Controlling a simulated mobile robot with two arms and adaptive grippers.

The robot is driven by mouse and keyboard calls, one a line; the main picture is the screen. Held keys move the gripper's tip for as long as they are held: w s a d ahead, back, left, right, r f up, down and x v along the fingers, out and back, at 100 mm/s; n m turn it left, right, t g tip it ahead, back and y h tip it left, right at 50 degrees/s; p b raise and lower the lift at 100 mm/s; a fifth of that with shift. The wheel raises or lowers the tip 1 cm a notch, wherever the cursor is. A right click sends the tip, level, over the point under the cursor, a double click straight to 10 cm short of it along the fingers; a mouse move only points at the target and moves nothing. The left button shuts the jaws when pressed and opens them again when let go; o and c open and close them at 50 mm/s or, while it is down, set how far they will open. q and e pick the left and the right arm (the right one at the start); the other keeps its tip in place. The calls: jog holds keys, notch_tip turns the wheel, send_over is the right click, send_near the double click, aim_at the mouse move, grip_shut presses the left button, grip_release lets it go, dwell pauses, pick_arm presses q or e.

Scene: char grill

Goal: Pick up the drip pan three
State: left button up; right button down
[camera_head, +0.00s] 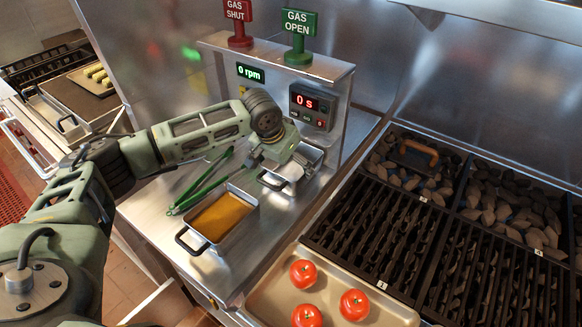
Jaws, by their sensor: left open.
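No drip pan shows a readable number, so I cannot tell which is three. A small metal pan (308,156) with a dark wire handle sits on the steel counter below the control panel. My left gripper (279,163) is open, pointing down at this pan and covering part of it. I cannot tell whether the fingers touch it. A second pan (247,195), holding orange-brown liquid, stands nearer on the counter, with dark handles. Another metal pan (66,126) with a handle is at the far left. My right gripper is not in view.
Green tongs (205,186) lie left of the liquid-filled pan. A tray (262,300) with three tomatoes is in front. The grill grate (375,235) and coals are to the right. A raised shelf (325,68) bears red and green signs.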

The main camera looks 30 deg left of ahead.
aim_at(288, 171)
pick_arm(q)
jog(key=shift+x, duration=1.25)
jog(key=shift+w+f, duration=0.15)
jog(key=shift+f, duration=0.05)
jog(key=c, duration=0.5)
jog(key=shift+r, duration=0.1)
jog(key=c, duration=0.6)
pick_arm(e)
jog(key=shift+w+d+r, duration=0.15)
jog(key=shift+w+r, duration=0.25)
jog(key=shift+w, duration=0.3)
